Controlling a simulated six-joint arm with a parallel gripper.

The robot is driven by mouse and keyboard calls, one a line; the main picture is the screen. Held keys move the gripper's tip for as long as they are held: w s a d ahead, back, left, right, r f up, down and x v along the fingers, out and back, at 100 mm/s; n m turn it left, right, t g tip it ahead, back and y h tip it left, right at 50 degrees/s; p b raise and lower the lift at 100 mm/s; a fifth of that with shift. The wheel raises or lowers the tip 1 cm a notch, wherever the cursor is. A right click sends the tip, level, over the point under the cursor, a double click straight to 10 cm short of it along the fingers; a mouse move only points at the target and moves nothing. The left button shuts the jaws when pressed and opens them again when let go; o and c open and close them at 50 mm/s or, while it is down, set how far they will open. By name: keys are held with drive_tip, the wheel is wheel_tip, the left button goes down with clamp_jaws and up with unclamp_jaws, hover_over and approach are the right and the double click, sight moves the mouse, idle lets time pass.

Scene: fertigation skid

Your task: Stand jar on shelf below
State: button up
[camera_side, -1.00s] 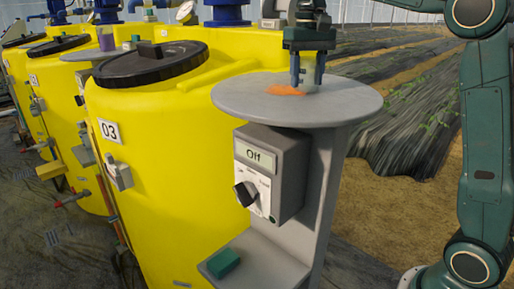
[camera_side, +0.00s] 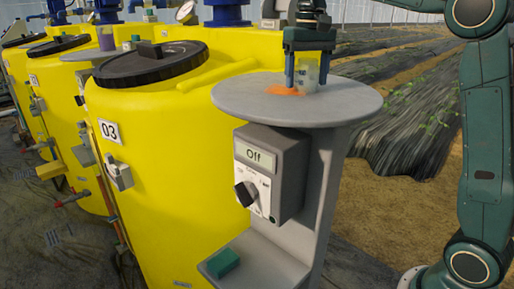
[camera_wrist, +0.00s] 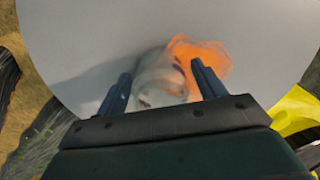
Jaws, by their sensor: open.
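A pale, see-through jar (camera_side: 308,73) stands on or just above the round grey top (camera_side: 355,105) of a stand, next to an orange patch (camera_side: 283,91). My gripper (camera_side: 307,82) points down with its fingers on either side of the jar. It is open. In the wrist view the jar (camera_wrist: 160,80) is blurred and whitish between the two fingers (camera_wrist: 160,85). I cannot tell whether its base touches the top. The lower shelf (camera_side: 262,262) is a grey ledge at the stand's foot, with a green block (camera_side: 223,263) at its left edge.
A control box (camera_side: 272,172) reading "Off", with a black knob (camera_side: 245,194), juts from the stand above the lower shelf. Yellow tanks (camera_side: 165,200) stand close on the left, the nearest with a black lid (camera_side: 150,63). The lower shelf's middle looks bare.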

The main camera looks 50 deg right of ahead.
wheel_tip(320, 180, up, 8)
drive_tip(key=shift+f, duration=0.25)
idle(0.5)
idle(0.5)
drive_tip(key=shift+c, duration=0.8)
